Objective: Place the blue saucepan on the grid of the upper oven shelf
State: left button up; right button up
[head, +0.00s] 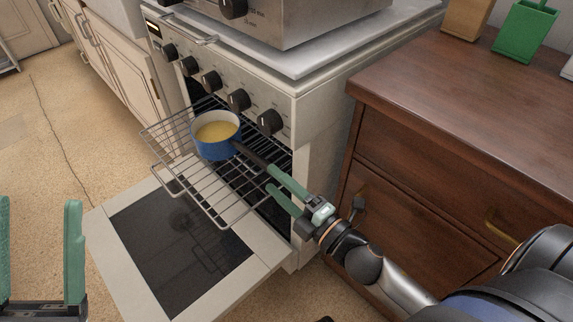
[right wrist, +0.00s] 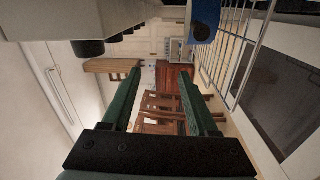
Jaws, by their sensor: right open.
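The blue saucepan (head: 213,146), with a yellow filling and a dark handle, sits upright over the pulled-out wire oven shelf (head: 213,190). I cannot tell exactly how its base meets the wires. In the right wrist view the saucepan (right wrist: 206,14) and the shelf wires (right wrist: 236,60) are at upper right. My right gripper (head: 270,178) is open beside the handle's end; in its wrist view (right wrist: 158,72) nothing shows between its green fingers. My left gripper (head: 38,205) is open and empty at lower left, away from the oven.
The oven door (head: 180,240) is folded down below the shelf. Knobs (head: 238,100) line the oven front above the saucepan. A brown dresser (head: 440,110) stands close on the right, with a green container (head: 524,32) on top. The floor at left is clear.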

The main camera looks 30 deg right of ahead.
jog(key=s+a+r+m+t+y, duration=0.2)
jog(key=s+r+m+y, duration=0.2)
jog(key=r, duration=0.7)
jog(key=s+a+r+m+t+y, duration=0.2)
jog(key=s+r+m+y, duration=0.2)
jog(key=r, duration=0.7)
jog(key=shift+s+r+m+y, duration=0.15)
jog(key=shift+s+m+y, duration=0.15)
jog(key=shift+s+y, duration=0.75)
jog(key=shift+s+a+h, duration=0.1)
jog(key=shift+s+h, duration=0.1)
jog(key=shift+h, duration=0.05)
